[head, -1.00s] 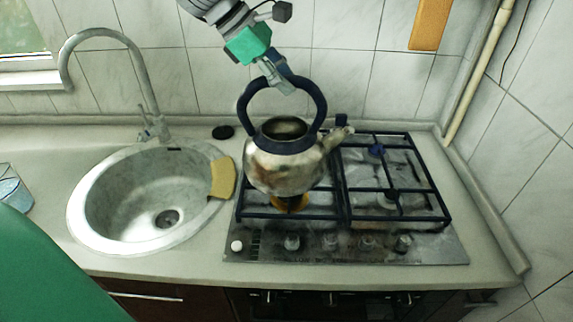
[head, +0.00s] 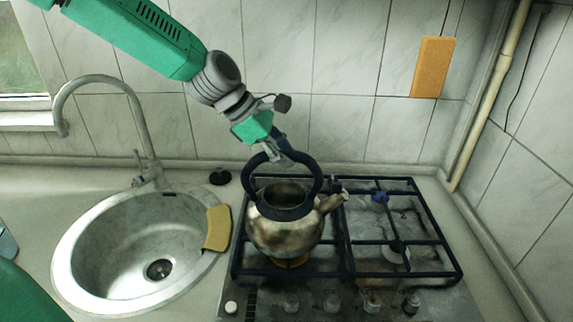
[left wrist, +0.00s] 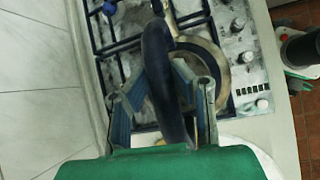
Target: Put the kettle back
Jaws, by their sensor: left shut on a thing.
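The kettle (head: 285,232) is a worn, stained metal pot with a dark blue arched handle and a spout pointing right. In the head view it is upright over the left burner of the gas stove (head: 395,240); I cannot tell if it touches the grate. Its top opening shows uncovered. My left gripper (head: 282,158) comes from above and is shut on the top of the handle. In the left wrist view the handle (left wrist: 160,70) passes between the two fingers (left wrist: 165,100), and part of the kettle body is hidden behind it. My right gripper is not in view.
A round sink (head: 130,250) with a tall faucet (head: 135,120) lies left of the stove. The right burners are clear. A tiled wall stands behind.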

